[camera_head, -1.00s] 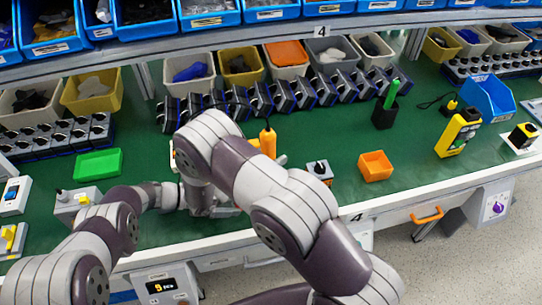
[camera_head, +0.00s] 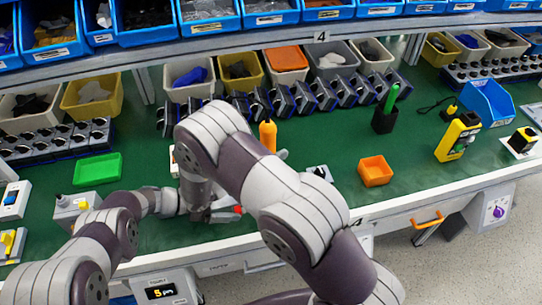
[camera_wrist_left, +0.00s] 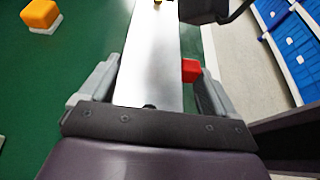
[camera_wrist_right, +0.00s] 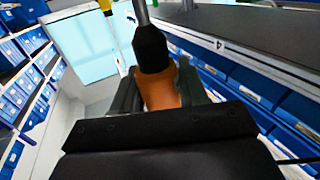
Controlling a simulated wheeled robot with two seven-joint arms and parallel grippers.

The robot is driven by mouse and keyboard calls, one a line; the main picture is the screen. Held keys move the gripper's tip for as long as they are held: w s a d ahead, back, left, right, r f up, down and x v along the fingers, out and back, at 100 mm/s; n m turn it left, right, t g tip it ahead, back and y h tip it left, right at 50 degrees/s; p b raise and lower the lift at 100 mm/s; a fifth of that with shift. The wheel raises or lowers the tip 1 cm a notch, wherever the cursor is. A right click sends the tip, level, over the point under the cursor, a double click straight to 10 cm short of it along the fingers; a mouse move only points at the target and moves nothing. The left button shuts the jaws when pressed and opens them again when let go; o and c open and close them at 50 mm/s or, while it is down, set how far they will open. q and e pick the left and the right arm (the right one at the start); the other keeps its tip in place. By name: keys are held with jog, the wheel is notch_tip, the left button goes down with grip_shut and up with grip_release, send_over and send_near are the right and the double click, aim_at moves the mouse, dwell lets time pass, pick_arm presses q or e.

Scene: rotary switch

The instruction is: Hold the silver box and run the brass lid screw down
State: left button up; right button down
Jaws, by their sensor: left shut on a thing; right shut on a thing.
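The silver box (camera_wrist_left: 150,65) fills the middle of the left wrist view, between the fingers of my left gripper (camera_wrist_left: 158,85), which is shut on it. A brass spot, likely the lid screw (camera_wrist_left: 157,2), shows at the top edge. A red block (camera_wrist_left: 190,70) sits against the box's side. My right gripper (camera_wrist_right: 158,88) is shut on the orange handle of a screwdriver (camera_wrist_right: 158,90); its black collar and metal shaft run to the top of that view. The orange handle (camera_head: 267,137) also shows upright in the head view. My right arm hides most of the box there; tip contact with the screw cannot be seen.
A green tray (camera_head: 97,169) lies at left and an orange tray (camera_head: 375,171) at right. A small switch box (camera_head: 320,173) is partly behind my right arm. Bins line the back.

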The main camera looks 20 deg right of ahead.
dwell(0.5)
jog(key=shift+f, duration=1.55)
pick_arm(q)
jog(key=o, duration=0.9)
jog(key=c, duration=0.9)
pick_arm(e)
jog(key=c, duration=1.2)
grip_release()
grip_shut()
